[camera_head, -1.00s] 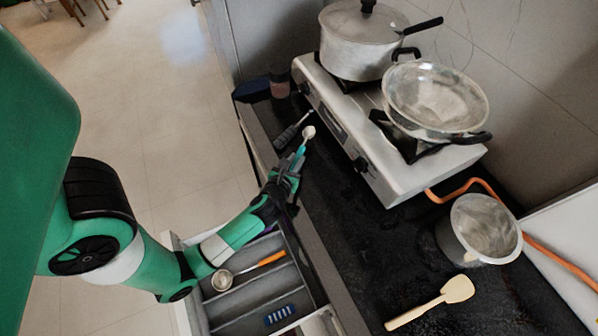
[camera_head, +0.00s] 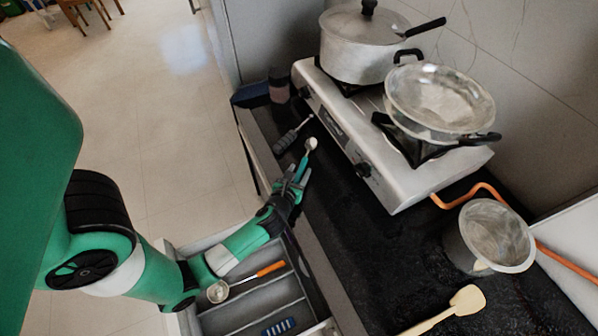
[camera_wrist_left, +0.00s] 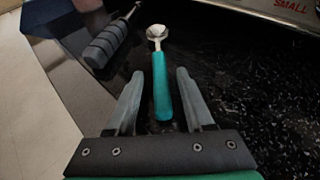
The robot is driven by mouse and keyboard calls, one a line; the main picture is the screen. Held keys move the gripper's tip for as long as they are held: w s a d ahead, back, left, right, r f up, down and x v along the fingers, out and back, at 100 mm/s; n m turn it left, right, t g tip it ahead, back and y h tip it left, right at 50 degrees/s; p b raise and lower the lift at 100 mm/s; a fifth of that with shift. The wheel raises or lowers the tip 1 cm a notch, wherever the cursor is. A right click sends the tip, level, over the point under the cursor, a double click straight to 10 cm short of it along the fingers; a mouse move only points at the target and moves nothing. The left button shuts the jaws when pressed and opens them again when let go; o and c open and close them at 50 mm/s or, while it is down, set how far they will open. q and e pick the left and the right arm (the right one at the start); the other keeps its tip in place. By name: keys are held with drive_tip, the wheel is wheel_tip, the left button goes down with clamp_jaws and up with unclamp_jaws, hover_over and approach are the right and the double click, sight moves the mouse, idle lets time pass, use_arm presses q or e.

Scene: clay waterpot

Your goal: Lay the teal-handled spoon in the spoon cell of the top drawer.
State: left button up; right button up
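The teal-handled spoon (camera_head: 304,164) lies on the black counter beside the stove, its metal bowl pointing away from my arm. My left gripper (camera_head: 297,186) is over the counter at the handle end. In the left wrist view the open fingers (camera_wrist_left: 160,92) stand on either side of the teal handle (camera_wrist_left: 162,92), with a gap on both sides. The top drawer (camera_head: 305,292) is pulled out below my left forearm. It has several cells; one holds an orange-handled spoon (camera_head: 258,273), another a blue slotted tool (camera_head: 278,327). My forearm hides part of the drawer. My right gripper is not in view.
A grey-handled utensil (camera_head: 288,139) lies left of the spoon; it also shows in the left wrist view (camera_wrist_left: 106,42). The stove (camera_head: 380,165) with a lidded pot (camera_head: 355,45) and a pan (camera_head: 440,98) stands to the right. A metal pot (camera_head: 490,235) and pale spatula (camera_head: 466,301) are farther right.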

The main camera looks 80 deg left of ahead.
use_arm(q)
drive_tip(key=shift+r, duration=0.25)
drive_tip(key=p+v, duration=0.3)
drive_tip(key=v, duration=0.8)
drive_tip(key=shift+d, duration=0.1)
drive_tip(key=shift+s+d+r, duration=0.1)
drive_tip(key=shift+s+d, duration=0.2)
